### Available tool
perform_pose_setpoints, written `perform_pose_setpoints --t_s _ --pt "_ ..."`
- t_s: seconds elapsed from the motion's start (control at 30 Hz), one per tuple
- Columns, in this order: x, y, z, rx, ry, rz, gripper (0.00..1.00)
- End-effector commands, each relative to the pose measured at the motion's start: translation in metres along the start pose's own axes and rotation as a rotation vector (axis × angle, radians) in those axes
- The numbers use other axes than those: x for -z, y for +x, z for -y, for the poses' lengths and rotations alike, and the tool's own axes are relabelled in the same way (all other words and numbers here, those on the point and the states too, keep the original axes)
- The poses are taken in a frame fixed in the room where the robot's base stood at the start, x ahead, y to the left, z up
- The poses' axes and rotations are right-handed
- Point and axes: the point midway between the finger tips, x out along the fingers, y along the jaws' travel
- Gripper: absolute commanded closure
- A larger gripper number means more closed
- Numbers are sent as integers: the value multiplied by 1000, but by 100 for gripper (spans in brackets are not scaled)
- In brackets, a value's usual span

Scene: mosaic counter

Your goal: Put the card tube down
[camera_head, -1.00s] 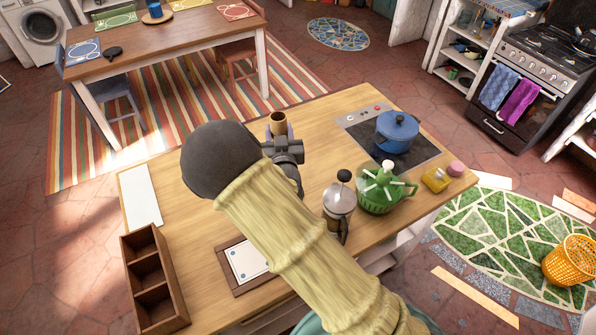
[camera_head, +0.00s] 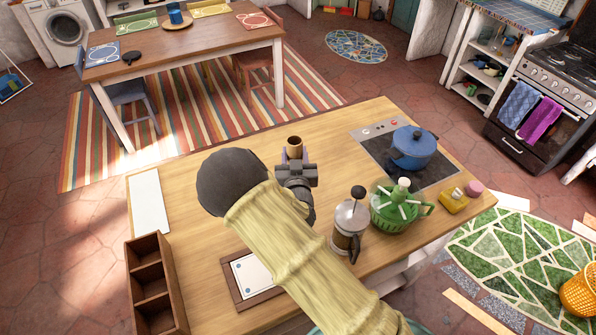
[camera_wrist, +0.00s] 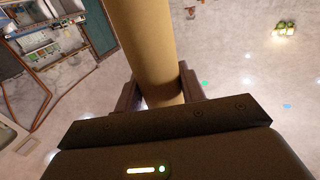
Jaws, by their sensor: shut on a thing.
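The card tube (camera_head: 294,146) is a brown, hollow tube with its open top showing in the head view. My gripper (camera_head: 294,160) is shut around it, over the far part of the wooden counter (camera_head: 215,180). In the wrist view the tube (camera_wrist: 146,40) is a long tan cylinder running from the top edge down between the two fingers of my gripper (camera_wrist: 160,92). The tube looks about upright in the head view. Its lower end is hidden behind my gripper, so I cannot tell whether it touches the counter.
A wooden compartment box (camera_head: 136,262), a white board (camera_head: 148,202) and a framed tile (camera_head: 244,270) lie left and near.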

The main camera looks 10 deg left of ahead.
Motion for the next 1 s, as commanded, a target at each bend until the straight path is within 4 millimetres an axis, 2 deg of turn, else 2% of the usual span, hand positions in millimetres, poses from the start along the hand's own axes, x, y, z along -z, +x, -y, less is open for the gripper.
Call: perform_pose_setpoints --t_s 0.2,0.63,1.0 --pt "-21 0 -2 -3 -1 0 92" --pt "-28 0 -1 -2 0 0 92" --pt "-63 0 -2 -1 1 -1 92"
